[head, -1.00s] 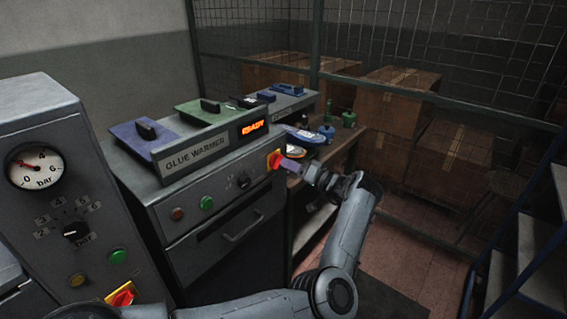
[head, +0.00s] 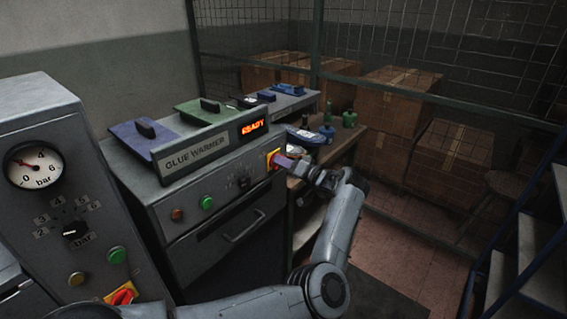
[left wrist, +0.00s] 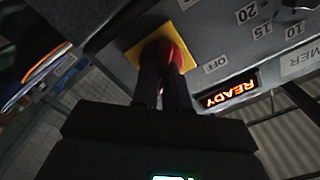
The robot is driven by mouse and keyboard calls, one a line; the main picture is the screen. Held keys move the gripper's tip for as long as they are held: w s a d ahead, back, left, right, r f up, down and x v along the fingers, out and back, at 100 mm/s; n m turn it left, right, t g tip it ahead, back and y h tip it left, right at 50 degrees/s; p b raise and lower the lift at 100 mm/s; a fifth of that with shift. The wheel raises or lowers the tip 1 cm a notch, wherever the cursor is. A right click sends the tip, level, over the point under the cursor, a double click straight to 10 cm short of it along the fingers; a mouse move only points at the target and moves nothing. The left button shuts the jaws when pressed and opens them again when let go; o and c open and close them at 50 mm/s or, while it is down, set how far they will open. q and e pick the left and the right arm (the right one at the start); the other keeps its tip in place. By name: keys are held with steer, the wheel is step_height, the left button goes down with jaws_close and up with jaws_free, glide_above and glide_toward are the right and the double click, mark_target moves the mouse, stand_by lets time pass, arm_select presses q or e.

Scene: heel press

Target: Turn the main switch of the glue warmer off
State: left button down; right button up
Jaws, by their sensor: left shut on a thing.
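The glue warmer (head: 225,190) is a grey cabinet with a label plate, a lit orange READY display (head: 253,127) and a front panel. Its main switch (left wrist: 172,54) is a red knob on a yellow plate in the left wrist view. In the head view the yellow plate (head: 270,155) shows at the panel's right end. My left gripper (left wrist: 165,72) is shut on the red knob, its fingers covering much of it. An OFF label (left wrist: 216,65) stands beside the yellow plate. The knob's exact angle is hard to tell. My right gripper is not in view.
A press cabinet with a gauge (head: 35,166) and its own red-yellow switch (head: 122,293) stands at the left. A bench with bottles (head: 349,117) is behind my left arm. Cardboard boxes (head: 400,90) sit behind a mesh fence. Blue steps (head: 535,240) are at the right.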

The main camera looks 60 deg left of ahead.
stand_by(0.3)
arm_select(q)
steer(key=shift+n, duration=0.3)
steer(key=n+b, duration=0.3)
steer(key=n, duration=0.2)
steer(key=n+b, duration=0.3)
steer(key=n, duration=0.3)
steer(key=s+n+b, duration=0.1)
steer(key=n+b, duration=0.1)
steer(key=n, duration=0.4)
steer(key=shift+d+b, duration=0.2)
steer(key=shift+b, duration=0.2)
steer(key=shift+n, duration=0.3)
steer(key=c, duration=1.1)
jaws_free()
steer(key=shift+c, duration=0.2)
